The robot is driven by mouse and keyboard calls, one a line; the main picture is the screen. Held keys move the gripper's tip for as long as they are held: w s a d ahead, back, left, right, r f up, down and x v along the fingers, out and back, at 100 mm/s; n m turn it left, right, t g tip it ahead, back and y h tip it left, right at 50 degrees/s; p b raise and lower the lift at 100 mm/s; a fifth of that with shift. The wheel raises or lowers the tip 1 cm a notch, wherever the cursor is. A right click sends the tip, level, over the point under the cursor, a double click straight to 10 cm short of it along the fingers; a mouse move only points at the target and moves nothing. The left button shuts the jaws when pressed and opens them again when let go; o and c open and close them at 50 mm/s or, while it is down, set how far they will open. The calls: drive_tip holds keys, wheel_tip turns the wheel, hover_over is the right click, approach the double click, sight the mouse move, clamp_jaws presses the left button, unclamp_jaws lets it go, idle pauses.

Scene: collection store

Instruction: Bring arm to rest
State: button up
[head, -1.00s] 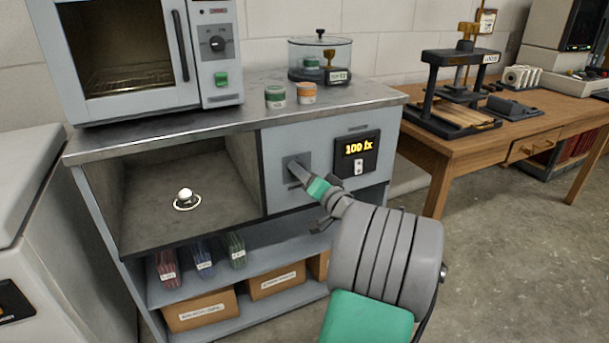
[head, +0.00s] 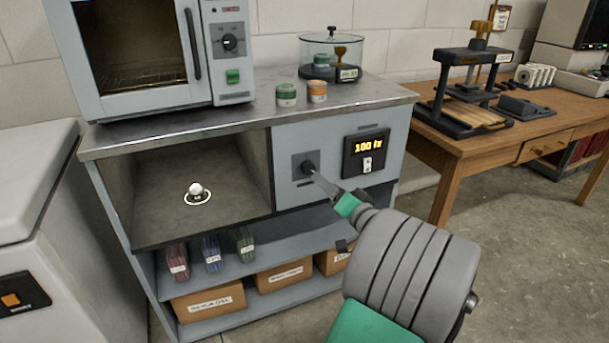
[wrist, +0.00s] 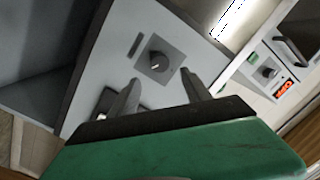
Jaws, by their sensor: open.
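My gripper (head: 326,183) is in front of the grey cabinet's control panel, just below and right of a black knob (head: 308,167). In the wrist view, my gripper (wrist: 160,88) shows two separated fingers with nothing between them. The knob (wrist: 158,62) sits on its square plate beyond the fingertips, and I see a gap between them. Beside the knob, the display (head: 367,147) reads "100 lx" over a small white switch.
An oven (head: 150,55), two small jars (head: 286,94) and a glass-covered dish (head: 333,58) stand on the cabinet top (head: 215,118). An open bay holds a white ball on a ring (head: 196,190). A wooden table (head: 470,150) with a press stands right. Floor at right is clear.

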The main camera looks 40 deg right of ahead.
drive_tip(key=w+a+r+n+g+y+p, duration=0.2)
drive_tip(key=a+r+n+g+p, duration=0.15)
drive_tip(key=a+p, duration=0.35)
drive_tip(key=w+a+r+n+g+y+p, duration=0.15)
drive_tip(key=a+r+p, duration=0.35)
drive_tip(key=a, duration=0.5)
drive_tip(key=w+a+r+n+g+y+p, duration=0.1)
drive_tip(key=a+r+n+g+y+p, duration=0.15)
drive_tip(key=a+p, duration=0.5)
drive_tip(key=s+a+r+n+g+h+p, duration=0.2)
drive_tip(key=s+a+r+g+p, duration=0.4)
drive_tip(key=s+a+r+p, duration=0.4)
drive_tip(key=s+r+n+p, duration=0.1)
drive_tip(key=s+p, duration=0.2)
drive_tip(key=s, duration=0.1)
drive_tip(key=shift+a+r+n+g+h, duration=0.15)
drive_tip(key=shift+a+n+g+h, duration=0.05)
drive_tip(key=shift+n+g+h, duration=0.15)
drive_tip(key=shift+c, duration=0.5)
